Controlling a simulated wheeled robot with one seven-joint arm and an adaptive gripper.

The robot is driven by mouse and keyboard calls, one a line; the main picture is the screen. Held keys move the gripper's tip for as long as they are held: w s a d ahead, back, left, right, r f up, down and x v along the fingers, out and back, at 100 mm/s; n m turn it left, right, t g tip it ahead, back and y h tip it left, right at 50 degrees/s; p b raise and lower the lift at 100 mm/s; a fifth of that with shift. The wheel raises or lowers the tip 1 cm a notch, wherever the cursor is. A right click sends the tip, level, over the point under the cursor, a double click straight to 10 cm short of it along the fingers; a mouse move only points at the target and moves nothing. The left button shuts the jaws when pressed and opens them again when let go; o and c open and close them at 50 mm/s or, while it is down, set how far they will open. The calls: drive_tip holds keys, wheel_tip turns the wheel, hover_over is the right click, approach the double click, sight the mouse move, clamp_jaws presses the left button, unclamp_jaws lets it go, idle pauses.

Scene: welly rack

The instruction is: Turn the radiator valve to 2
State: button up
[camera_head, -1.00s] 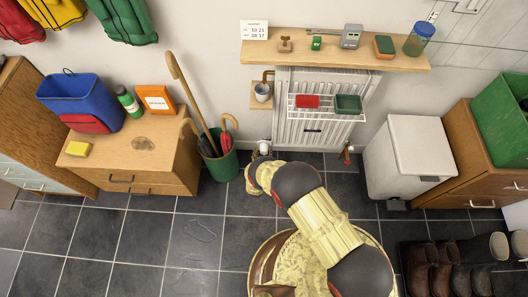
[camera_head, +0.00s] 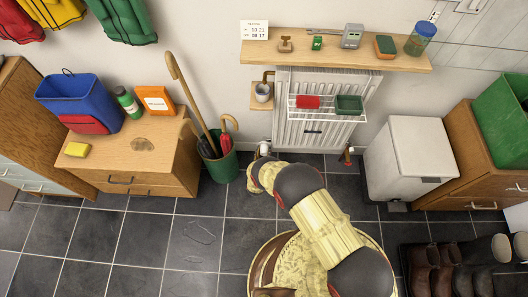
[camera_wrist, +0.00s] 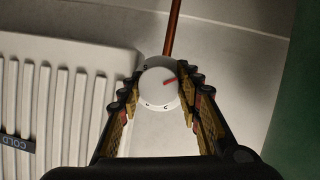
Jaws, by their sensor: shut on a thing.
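The radiator valve (camera_wrist: 158,90) is a round white knob with dark marks round its face and a red pointer line. In the wrist view the red line points right and slightly up; the marks are too small to read surely. My gripper (camera_wrist: 160,92) has its two ridged fingers on either side of the knob, shut on it. In the head view the valve (camera_head: 264,148) is a small white shape at the radiator's lower left, with my arm just below it. The fingertips are hidden there behind my arm. The white radiator (camera_head: 288,128) stands against the wall.
A copper pipe (camera_wrist: 173,30) runs by the valve. The green umbrella stand (camera_head: 222,167) is close on the left. A rack with a red thing and a green tray (camera_head: 348,104) hangs on the radiator, below a wooden shelf (camera_head: 300,57). A white bin (camera_head: 408,160) stands right.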

drive_tip(key=c, duration=0.4)
drive_tip(key=shift+m+y, duration=0.3)
drive_tip(key=shift+d+m+y, duration=0.15)
drive_tip(key=shift+m+y, duration=0.55)
drive_tip(key=shift+m, duration=0.3)
drive_tip(key=m+y, duration=0.2)
drive_tip(key=m, duration=0.1)
drive_tip(key=shift+m+y, duration=0.3)
drive_tip(key=m+y, duration=0.1)
drive_tip(key=m, duration=0.1)
drive_tip(key=m+t+y, duration=0.1)
drive_tip(key=m, duration=0.1)
drive_tip(key=shift+f+t, duration=0.1)
drive_tip(key=shift+t, duration=0.2)
drive_tip(key=shift+m+t+y, duration=0.6)
drive_tip(key=shift+m+y, duration=0.3)
drive_tip(key=shift+m, duration=1.2)
